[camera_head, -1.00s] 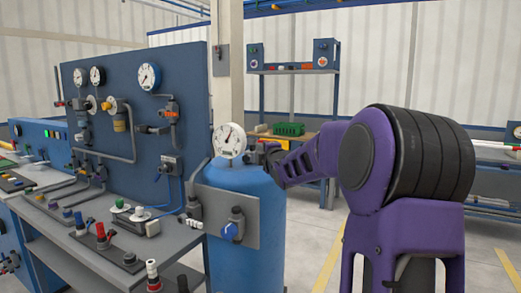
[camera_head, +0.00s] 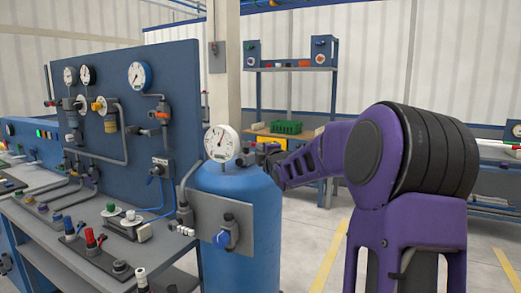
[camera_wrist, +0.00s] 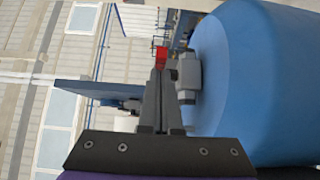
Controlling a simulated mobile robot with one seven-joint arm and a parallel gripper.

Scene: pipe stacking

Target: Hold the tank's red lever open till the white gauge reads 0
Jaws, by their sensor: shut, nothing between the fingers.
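The blue tank (camera_head: 245,225) stands in the middle of the head view, and its side fills the right of the wrist view (camera_wrist: 265,85). A white round gauge (camera_head: 222,143) sits on top of the tank. Its dark needle points up and a little right; the numbers are too small to read. In the wrist view the red lever (camera_wrist: 161,56) shows at the tips of my gripper (camera_wrist: 160,72), beside a grey valve fitting on the tank. My gripper is shut with nothing between its fingers. I cannot tell whether the tips touch the lever. In the head view the lever is not clear.
A blue panel (camera_head: 125,90) with several gauges, pipes and valves stands left of the tank. A grey bench (camera_head: 75,240) with coloured fittings is in front of it.

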